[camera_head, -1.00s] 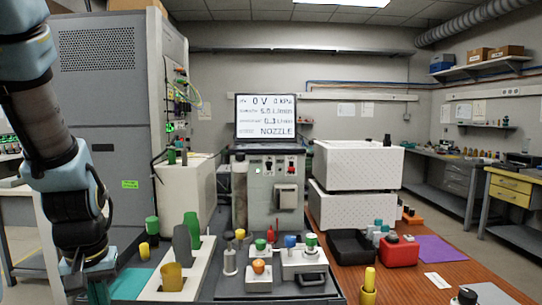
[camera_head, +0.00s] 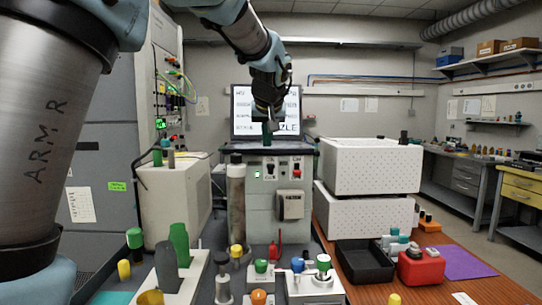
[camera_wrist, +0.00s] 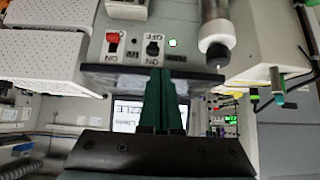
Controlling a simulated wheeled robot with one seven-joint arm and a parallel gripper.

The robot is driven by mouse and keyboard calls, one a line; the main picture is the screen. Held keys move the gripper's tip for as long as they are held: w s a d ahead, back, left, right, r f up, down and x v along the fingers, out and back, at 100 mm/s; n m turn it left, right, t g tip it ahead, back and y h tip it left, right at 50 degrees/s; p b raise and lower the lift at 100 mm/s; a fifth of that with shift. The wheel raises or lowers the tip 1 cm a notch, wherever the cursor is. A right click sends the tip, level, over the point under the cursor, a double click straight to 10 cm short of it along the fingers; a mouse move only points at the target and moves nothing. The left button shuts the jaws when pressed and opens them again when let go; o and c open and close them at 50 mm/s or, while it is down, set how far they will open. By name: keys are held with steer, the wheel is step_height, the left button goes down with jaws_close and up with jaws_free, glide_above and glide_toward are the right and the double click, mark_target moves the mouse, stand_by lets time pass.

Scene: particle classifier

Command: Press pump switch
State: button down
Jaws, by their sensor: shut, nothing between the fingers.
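The grey instrument cabinet (camera_head: 262,205) stands at the center of the head view. Its front panel carries a black toggle switch (camera_head: 270,168) and a red switch (camera_head: 296,168). The wrist view is upside down and shows the black switch (camera_wrist: 152,47) and the red switch (camera_wrist: 113,42) up close; I cannot tell which is for the pump. My gripper (camera_head: 268,138) is above the cabinet's top, in front of the screen. Its dark green fingers (camera_wrist: 160,76) are shut and empty. In the wrist view the fingertips point toward the black switch, apart from it.
A lit screen (camera_head: 240,112) stands on the cabinet, partly hidden by my arm. White perforated boxes (camera_head: 372,166) are stacked at right. A vertical cylinder (camera_head: 236,195) stands at the cabinet's left. Several colored bottles, knobs and a red container (camera_head: 421,266) fill the bench in front.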

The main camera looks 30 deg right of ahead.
steer(key=shift+s+d+r, duration=0.15)
steer(key=shift+d+r, duration=0.4)
steer(key=shift+d, duration=0.25)
steer(key=shift+f, duration=0.1)
steer(key=p, duration=0.3)
glide_toward(271, 163)
steer(key=x, duration=0.5)
steer(key=shift+w+f, duration=0.25)
steer(key=shift+f, duration=0.05)
